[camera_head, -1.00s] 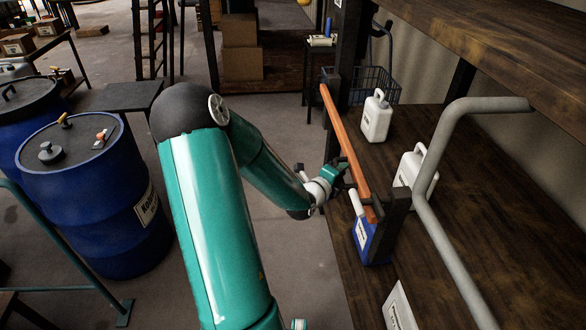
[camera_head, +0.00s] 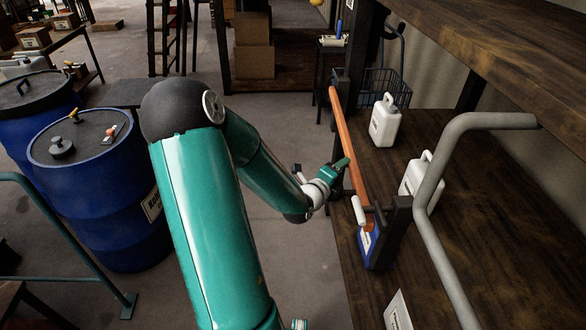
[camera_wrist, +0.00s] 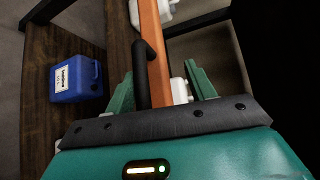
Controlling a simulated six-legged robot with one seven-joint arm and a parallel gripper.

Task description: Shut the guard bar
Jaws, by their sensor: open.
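The guard bar (camera_head: 351,145) is a long orange bar along the front of the dark wooden shelf. It runs from a dark post at the back towards a dark front post (camera_head: 394,228). I cannot tell whether its near end is seated at that post. My gripper (camera_head: 343,172) is on the aisle side of the bar, close to it. In the wrist view my gripper (camera_wrist: 159,72) is open, with a black handle (camera_wrist: 147,75) and the orange bar (camera_wrist: 157,50) between its green fingers. I cannot tell whether the fingers touch them.
A blue jug (camera_head: 371,250) stands by the front post and also shows in the wrist view (camera_wrist: 75,80). White jugs (camera_head: 385,122) and a wire basket (camera_head: 388,82) are on the shelf. A grey pipe rail (camera_head: 430,190) rises at right. Blue drums (camera_head: 100,200) stand left; the floor between is clear.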

